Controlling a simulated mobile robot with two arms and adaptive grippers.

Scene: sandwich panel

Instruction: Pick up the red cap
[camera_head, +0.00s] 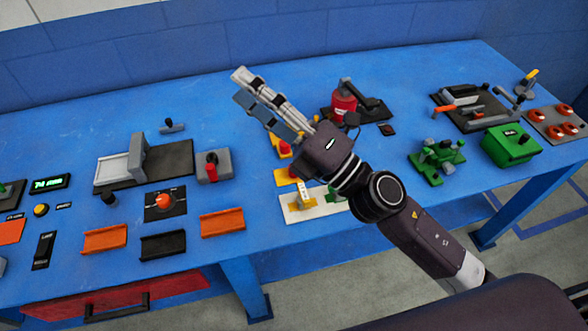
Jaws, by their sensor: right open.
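Several red parts show, and I cannot tell for sure which is the red cap. A red rounded part (343,105) sits in a black fixture behind my right gripper. A red piece (284,148) on a yellow base is partly hidden by my right gripper. My right gripper (240,86) reaches over the blue table from the right, pointing up and left. Its jaws are open and nothing shows between them. My left gripper is not in view.
The blue table (75,135) holds a grey-and-black slide fixture (145,165), orange and black trays in front, a white board (296,212), a green box (511,145) and a panel with red knobs (550,128). The back left of the table is clear.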

